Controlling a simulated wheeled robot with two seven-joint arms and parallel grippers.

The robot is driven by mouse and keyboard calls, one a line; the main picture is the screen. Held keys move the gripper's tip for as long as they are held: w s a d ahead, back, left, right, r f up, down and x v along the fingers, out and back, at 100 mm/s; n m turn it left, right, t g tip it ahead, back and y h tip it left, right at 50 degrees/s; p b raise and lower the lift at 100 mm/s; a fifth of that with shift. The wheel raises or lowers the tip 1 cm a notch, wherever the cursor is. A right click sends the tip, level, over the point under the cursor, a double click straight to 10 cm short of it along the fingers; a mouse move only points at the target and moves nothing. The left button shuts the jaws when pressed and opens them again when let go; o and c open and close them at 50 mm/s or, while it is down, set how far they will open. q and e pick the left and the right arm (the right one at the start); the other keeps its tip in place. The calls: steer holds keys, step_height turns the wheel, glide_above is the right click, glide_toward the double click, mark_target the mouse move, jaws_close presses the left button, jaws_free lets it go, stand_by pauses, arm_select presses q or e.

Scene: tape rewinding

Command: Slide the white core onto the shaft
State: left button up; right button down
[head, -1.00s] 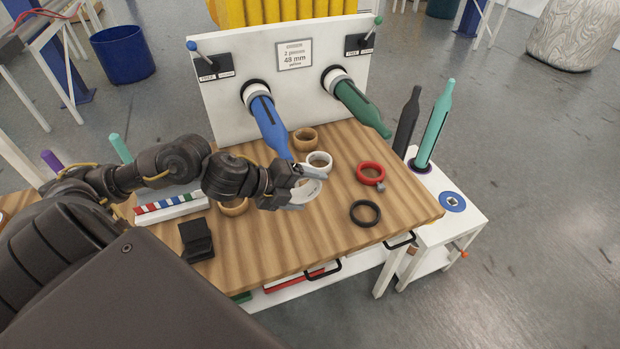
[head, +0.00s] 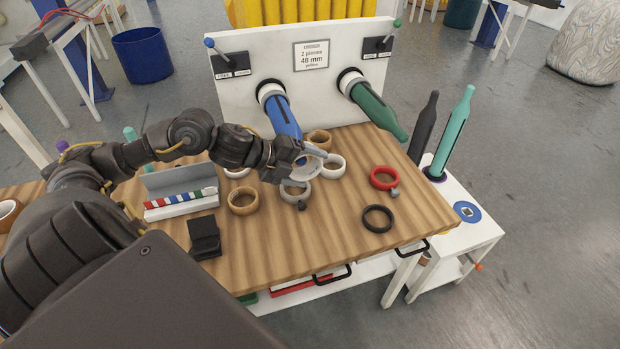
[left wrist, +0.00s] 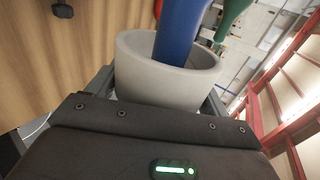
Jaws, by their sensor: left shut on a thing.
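My left gripper (head: 303,157) is shut on the white core (head: 306,172), a thick pale ring, and holds it above the table at the tip of the blue shaft (head: 284,115). The blue shaft slants down out of the upright white panel. In the left wrist view the core (left wrist: 165,82) sits between the fingers, and the blue shaft (left wrist: 180,35) crosses its far rim and appears to enter its opening. How deep it reaches is hidden by the near wall. My right gripper is not in view.
A green shaft (head: 372,103) juts from the panel (head: 235,100) on the right. On the table lie a grey-white ring (head: 295,194), a white ring (head: 333,166), a tan ring (head: 243,201), a red ring (head: 384,178) and a black ring (head: 378,218). The table's front right is mostly clear.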

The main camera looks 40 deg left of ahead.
arm_select(q)
steer(key=w+a, duration=0.1)
steer(key=a, duration=0.1)
steer(key=w+a+b, duration=0.1)
steer(key=w+a, duration=0.1)
steer(key=a, duration=0.1)
steer(key=w+a, duration=0.2)
steer(key=shift+w+a+b, duration=0.1)
steer(key=shift+a+b, duration=0.1)
steer(key=shift+b, duration=0.1)
steer(key=w+a, duration=0.2)
steer(key=a, duration=0.1)
steer(key=w+a, duration=0.2)
steer(key=a, duration=0.1)
steer(key=w+a, duration=0.3)
steer(key=a, duration=0.1)
steer(key=shift+a, duration=0.1)
steer(key=shift+w+a+p, duration=0.3)
steer(key=shift+w+a, duration=0.5)
steer(key=shift+a, duration=0.3)
steer(key=shift+w+a, duration=0.3)
steer(key=shift+a, duration=0.15)
steer(key=shift+f, duration=0.1)
steer(key=o, duration=0.9)
steer(key=shift+o, duration=0.2)
